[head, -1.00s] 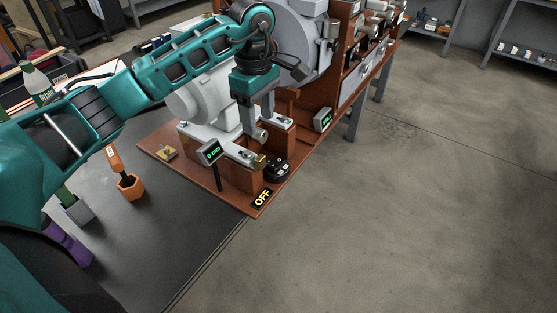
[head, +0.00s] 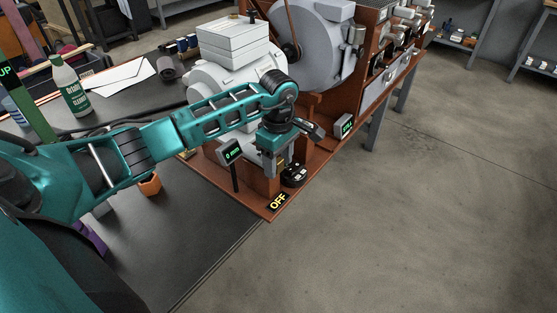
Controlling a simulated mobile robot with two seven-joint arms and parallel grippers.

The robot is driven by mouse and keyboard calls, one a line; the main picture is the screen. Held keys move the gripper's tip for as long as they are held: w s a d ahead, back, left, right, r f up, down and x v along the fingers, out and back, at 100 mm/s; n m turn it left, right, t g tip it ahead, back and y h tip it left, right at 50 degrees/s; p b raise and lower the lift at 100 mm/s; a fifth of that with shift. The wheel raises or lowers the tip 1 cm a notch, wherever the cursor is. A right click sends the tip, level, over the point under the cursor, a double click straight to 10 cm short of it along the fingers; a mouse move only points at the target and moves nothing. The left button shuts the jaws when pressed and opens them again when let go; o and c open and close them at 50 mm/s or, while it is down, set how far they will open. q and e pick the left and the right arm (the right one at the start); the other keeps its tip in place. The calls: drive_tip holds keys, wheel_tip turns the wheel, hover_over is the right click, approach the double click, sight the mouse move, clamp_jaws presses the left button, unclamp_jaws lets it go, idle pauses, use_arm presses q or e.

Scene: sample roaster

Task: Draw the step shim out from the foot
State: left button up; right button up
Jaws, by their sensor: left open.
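My left gripper (head: 275,168) points down over the front corner of the brown roaster base (head: 267,213). It is open, with its fingers at the small brass step shim (head: 281,161). Only a sliver of the shim shows beside a finger, and I cannot tell whether the fingers touch it. The foot under the grey machine is mostly hidden behind my gripper and wrist. A small display reading 0 mm (head: 231,152) stands on a post left of the gripper. My right gripper is not in view.
A black round device (head: 294,175) sits close to the gripper's right, and an OFF sign (head: 278,201) lies at the base's front edge. A second display (head: 344,125) stands further right. An orange cup (head: 149,185) is partly behind my arm. The dark table's front is clear.

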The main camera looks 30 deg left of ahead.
use_arm(q)
clamp_jaws()
idle(0.5)
drive_tip(key=shift+d, duration=0.1)
